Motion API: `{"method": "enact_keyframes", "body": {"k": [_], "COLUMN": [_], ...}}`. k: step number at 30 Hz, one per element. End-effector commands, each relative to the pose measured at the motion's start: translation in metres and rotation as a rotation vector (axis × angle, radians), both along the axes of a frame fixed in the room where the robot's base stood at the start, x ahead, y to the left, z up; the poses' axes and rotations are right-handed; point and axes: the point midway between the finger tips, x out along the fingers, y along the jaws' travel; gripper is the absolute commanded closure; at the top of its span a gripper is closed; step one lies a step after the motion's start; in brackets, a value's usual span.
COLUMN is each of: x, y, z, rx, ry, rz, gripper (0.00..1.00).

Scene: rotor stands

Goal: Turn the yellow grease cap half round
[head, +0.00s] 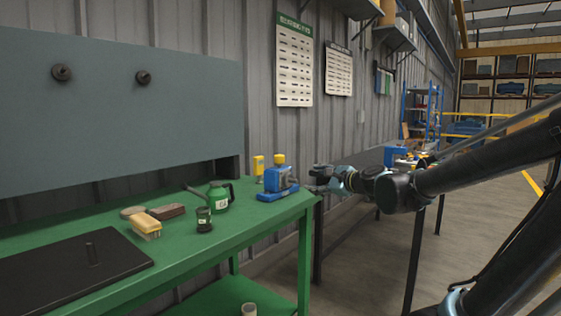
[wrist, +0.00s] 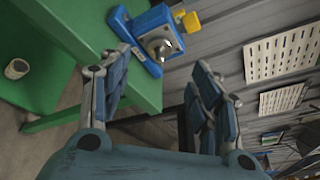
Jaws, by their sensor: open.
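The yellow grease cap (head: 279,159) sits on top of a blue stand (head: 276,181) at the right end of the green bench. In the wrist view the yellow cap (wrist: 188,20) shows near the top, beside the blue stand (wrist: 122,24) with its grey metal shaft end. My gripper (head: 323,178) is just right of the stand, past the bench end. In the wrist view my gripper (wrist: 156,75) is open and empty, with its two fingers wide apart. It is clear of the cap.
On the green bench (head: 232,242) are a green oil can (head: 219,196), a dark tin (head: 204,219), a brush (head: 147,226) and a black plate (head: 70,270). A second yellow item (head: 258,165) stands behind the stand. Another blue stand (head: 398,157) is on the farther bench.

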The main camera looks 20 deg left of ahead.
Motion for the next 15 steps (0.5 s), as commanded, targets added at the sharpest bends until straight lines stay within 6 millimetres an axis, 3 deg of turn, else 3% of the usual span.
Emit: {"method": "enact_keyframes", "body": {"k": [1, 6, 15], "x": [0.009, 0.035, 0.054], "y": [0.017, 0.053, 0.078], "z": [0.011, 0.033, 0.035], "rx": [0.11, 0.455, 0.712], "ry": [0.062, 0.295, 0.509], "rz": [-0.025, -0.129, -0.218], "gripper": [0.43, 0.43, 0.43]}}
